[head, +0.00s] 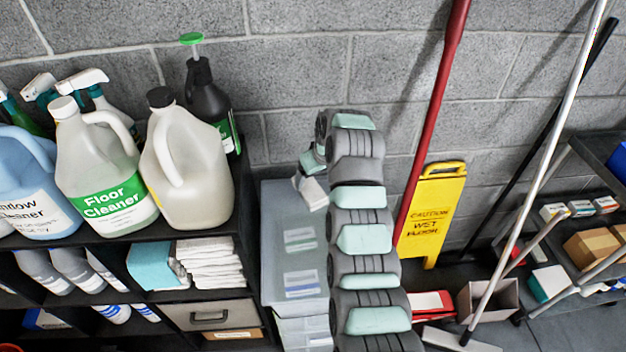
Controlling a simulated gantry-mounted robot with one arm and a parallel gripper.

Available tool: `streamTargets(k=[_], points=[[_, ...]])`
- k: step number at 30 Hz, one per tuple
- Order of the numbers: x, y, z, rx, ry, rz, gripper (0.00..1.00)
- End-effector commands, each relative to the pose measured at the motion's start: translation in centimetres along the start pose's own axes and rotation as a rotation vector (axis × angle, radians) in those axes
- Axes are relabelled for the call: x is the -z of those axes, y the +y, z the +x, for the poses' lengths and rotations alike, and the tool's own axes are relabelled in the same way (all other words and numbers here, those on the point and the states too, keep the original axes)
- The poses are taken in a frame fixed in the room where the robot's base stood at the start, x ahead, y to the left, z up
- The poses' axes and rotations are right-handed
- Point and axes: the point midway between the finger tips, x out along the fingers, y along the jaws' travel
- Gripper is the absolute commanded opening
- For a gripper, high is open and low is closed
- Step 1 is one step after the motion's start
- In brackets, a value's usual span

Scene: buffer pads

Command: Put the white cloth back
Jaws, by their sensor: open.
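A stack of folded white cloths (208,262) lies in a cubby of the dark shelf (180,295) at the left, beside a folded teal cloth (155,265). My gripper (312,187) is small in view, in front of the grey wall and above the clear drawer unit, to the right of the shelf. It is open and apart from the stack. A small white patch shows at its end; I cannot tell whether it is cloth or part of the gripper. The fingertips are not clear.
Large jugs, including floor cleaner (105,175), and spray bottles crowd the shelf top. Clear plastic drawers (290,245) stand beside the shelf. A yellow wet-floor sign (430,215), a red pole (433,110) and a white pole (540,170) stand at the right.

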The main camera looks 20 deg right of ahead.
Motion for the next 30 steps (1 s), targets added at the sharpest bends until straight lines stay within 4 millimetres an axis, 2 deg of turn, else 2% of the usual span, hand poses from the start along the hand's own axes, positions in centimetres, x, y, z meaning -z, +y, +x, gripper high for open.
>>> streamTargets(k=[4,9,30], points=[[0.1,0.0,-2.3,-0.001,0.002,0.0,0.8],[0.0,0.0,-3.8,0.0,0.0,0.0,0.8],[-0.1,0.0,-4.2,0.0,-0.002,0.0,0.8]])
